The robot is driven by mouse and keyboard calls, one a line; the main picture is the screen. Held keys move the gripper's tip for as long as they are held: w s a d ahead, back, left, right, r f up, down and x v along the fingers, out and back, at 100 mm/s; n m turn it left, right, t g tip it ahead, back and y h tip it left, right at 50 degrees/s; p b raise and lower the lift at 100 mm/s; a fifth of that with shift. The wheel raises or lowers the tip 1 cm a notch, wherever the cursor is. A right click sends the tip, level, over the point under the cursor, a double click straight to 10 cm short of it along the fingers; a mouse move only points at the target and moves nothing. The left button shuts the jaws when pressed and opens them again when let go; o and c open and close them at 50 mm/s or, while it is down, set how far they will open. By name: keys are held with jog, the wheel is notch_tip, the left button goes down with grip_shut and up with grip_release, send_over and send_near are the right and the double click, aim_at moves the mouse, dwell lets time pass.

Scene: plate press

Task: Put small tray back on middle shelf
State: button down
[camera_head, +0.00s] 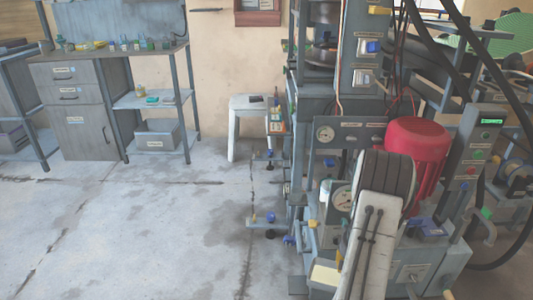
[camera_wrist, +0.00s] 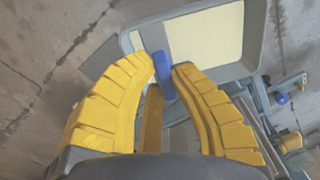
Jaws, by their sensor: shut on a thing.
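In the wrist view my gripper (camera_wrist: 163,72) has its two yellow fingers closed on a narrow blue grip. The small tray (camera_wrist: 252,35), with a grey rim and cream floor, lies just beyond the fingertips, and the grip appears to belong to it. A cream surface with a grey edge (camera_head: 323,273) shows low in the head view beside my arm; I cannot tell whether it is the same tray. My fingers are not clear in the head view. The middle shelf (camera_head: 135,101) of the open rack at the left holds a few small items.
A press with gauges and a red motor (camera_head: 416,150) fills the right side. A grey bin (camera_head: 158,135) sits on the rack's lower shelf, beside a drawer cabinet (camera_head: 75,110). A white stool (camera_head: 235,125) stands by the wall. The concrete floor (camera_head: 140,220) at the left is clear.

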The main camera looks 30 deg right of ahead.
jog(key=w+a+r+n, duration=0.3)
jog(key=w+a+r, duration=0.1)
jog(key=w+a, duration=0.35)
jog(key=w+a+r+n, duration=0.35)
jog(key=w+a, duration=0.25)
jog(key=w, duration=0.2)
jog(key=w+a+r+n, duration=0.2)
jog(key=w+a, duration=0.1)
jog(key=a, duration=0.7)
jog(key=w+a+r+n, duration=0.2)
jog(key=a+r, duration=0.1)
jog(key=a, duration=0.6)
notch_tip(320, 180, up, 28)
jog(key=s+a+p, duration=0.1)
jog(key=p, duration=3.5)
jog(key=shift+s+f, duration=0.15)
jog(key=shift+s, duration=0.2)
jog(key=shift+f, duration=0.1)
